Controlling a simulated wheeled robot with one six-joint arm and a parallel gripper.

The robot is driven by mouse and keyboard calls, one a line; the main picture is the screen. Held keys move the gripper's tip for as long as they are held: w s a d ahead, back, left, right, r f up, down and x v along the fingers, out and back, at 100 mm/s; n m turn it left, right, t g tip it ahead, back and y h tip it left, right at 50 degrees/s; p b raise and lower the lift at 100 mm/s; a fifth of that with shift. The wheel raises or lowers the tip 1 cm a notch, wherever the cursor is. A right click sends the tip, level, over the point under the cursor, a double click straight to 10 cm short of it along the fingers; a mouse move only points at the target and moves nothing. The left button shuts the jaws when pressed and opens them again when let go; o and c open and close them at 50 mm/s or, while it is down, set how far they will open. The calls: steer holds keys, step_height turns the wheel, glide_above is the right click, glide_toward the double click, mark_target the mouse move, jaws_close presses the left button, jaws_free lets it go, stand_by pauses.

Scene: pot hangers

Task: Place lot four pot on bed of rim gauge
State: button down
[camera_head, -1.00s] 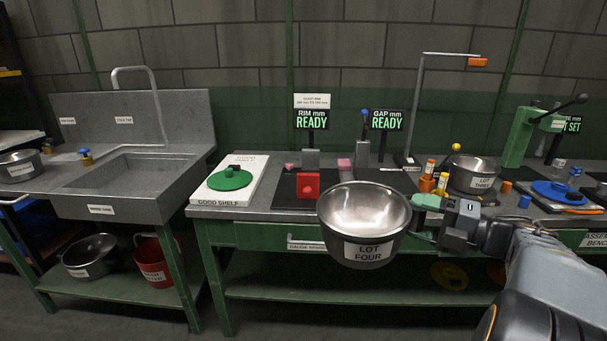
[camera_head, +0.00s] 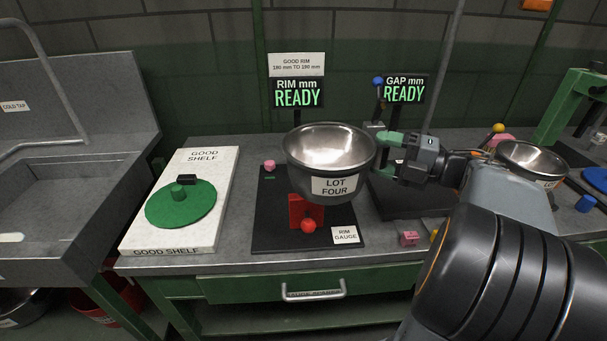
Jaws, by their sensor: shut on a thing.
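The lot four pot (camera_head: 305,178) is a steel bowl with a white "LOT FOUR" label, held upright with its open top up. My gripper (camera_head: 384,142) is shut on the right side of its rim. The pot appears to hang above the rim gauge (camera_head: 268,225), a black base with a red block (camera_head: 299,212), a red ball and a white "RIM GAUGE" label. The pot hides much of the gauge's bed. I cannot tell the height of the gap. The rim display (camera_head: 298,93) reads READY.
A white good shelf board (camera_head: 210,215) with a green lid (camera_head: 180,207) lies left of the gauge. The gap gauge's dark base (camera_head: 398,203) is to the right, partly behind my arm. Another steel pot (camera_head: 535,160) stands further right. A sink is at far left.

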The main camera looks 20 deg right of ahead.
steer(key=shift+w+a+f+b, duration=0.35)
steer(key=shift+w+f, duration=1.8)
steer(key=shift+w, duration=0.2)
steer(key=shift+w+a+f+b, duration=0.3)
steer(key=shift+w+f+b, duration=0.05)
steer(key=shift+w+f, duration=1.9)
steer(key=shift+w+a+f+b, duration=0.35)
steer(key=shift+w+f, duration=1.65)
steer(key=shift+w, duration=0.5)
steer(key=shift+c, duration=2.4)
jaws_free()
steer(key=shift+f, duration=0.1)
steer(key=v, duration=1.2)
